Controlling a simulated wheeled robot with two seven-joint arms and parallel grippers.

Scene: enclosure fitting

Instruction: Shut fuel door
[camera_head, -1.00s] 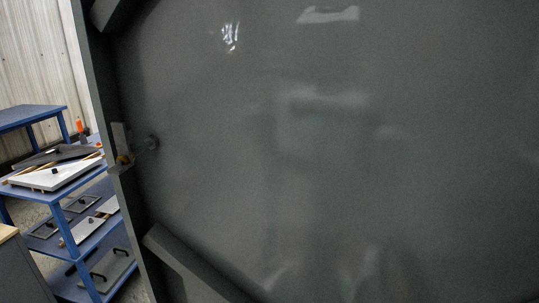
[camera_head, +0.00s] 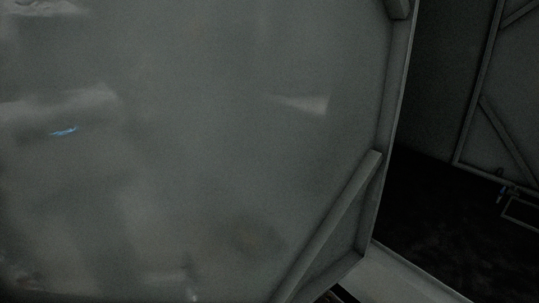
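A large grey metal door panel (camera_head: 200,170) fills most of the head view, very close to the camera. Its right edge (camera_head: 392,110) runs down the picture, with a diagonal brace (camera_head: 335,220) at the lower right. I cannot tell for certain whether this panel is the fuel door. The panel stands apart from a dark enclosure opening (camera_head: 430,190) on the right. Neither my left nor my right gripper is in view.
Inside the dark opening, a far wall or panel (camera_head: 510,110) has diagonal braces. A pale sill (camera_head: 400,275) runs along the bottom. The panel blocks most of the view.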

